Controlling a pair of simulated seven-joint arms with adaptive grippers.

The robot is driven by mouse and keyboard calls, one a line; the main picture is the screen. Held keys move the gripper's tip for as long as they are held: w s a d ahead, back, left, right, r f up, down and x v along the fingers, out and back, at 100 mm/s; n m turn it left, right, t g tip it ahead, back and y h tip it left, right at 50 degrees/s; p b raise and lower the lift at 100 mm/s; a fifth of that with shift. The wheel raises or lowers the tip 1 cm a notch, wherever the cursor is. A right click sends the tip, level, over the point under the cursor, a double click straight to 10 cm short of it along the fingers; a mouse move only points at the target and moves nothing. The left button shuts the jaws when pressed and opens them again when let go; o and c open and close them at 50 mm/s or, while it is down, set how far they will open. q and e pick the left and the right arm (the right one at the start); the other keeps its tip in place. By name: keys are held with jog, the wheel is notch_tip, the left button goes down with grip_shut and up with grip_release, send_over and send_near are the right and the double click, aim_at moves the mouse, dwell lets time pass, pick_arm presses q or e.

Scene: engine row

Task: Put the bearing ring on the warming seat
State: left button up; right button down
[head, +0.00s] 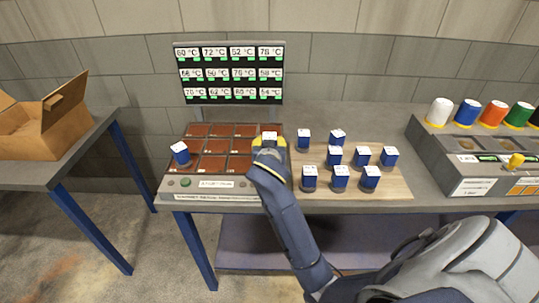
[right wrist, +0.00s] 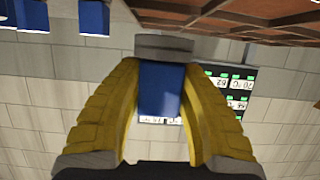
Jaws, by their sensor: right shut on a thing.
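My right gripper (head: 268,155) is shut on a blue block with a white labelled top (head: 269,136), above the right part of the warming panel. In the right wrist view, the yellow fingers (right wrist: 160,105) clasp the blue block (right wrist: 160,88), which has a grey base (right wrist: 165,46); I take this to be the bearing ring piece. The warming seats are reddish-brown squares (head: 215,146) in rows on the grey panel (head: 240,184). A similar blue piece (head: 181,155) sits at the panel's left side, a little tilted in view. Whether the held piece touches a seat is hidden. My left gripper is out of view.
Several similar blue pieces (head: 340,179) stand on a wooden board (head: 395,187) right of the panel. A temperature display (head: 230,72) rises behind it. A rack with coloured spools (head: 468,112) is at the right, an open cardboard box (head: 45,120) on the left table.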

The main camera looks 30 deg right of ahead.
jog(key=shift+f, duration=2.15)
jog(key=shift+f, duration=0.1)
jog(key=c, duration=1)
grip_release()
jog(key=shift+f, duration=0.1)
jog(key=shift+o, duration=0.2)
jog(key=shift+r, duration=0.2)
jog(key=v, duration=1.2)
jog(key=shift+a, duration=0.1)
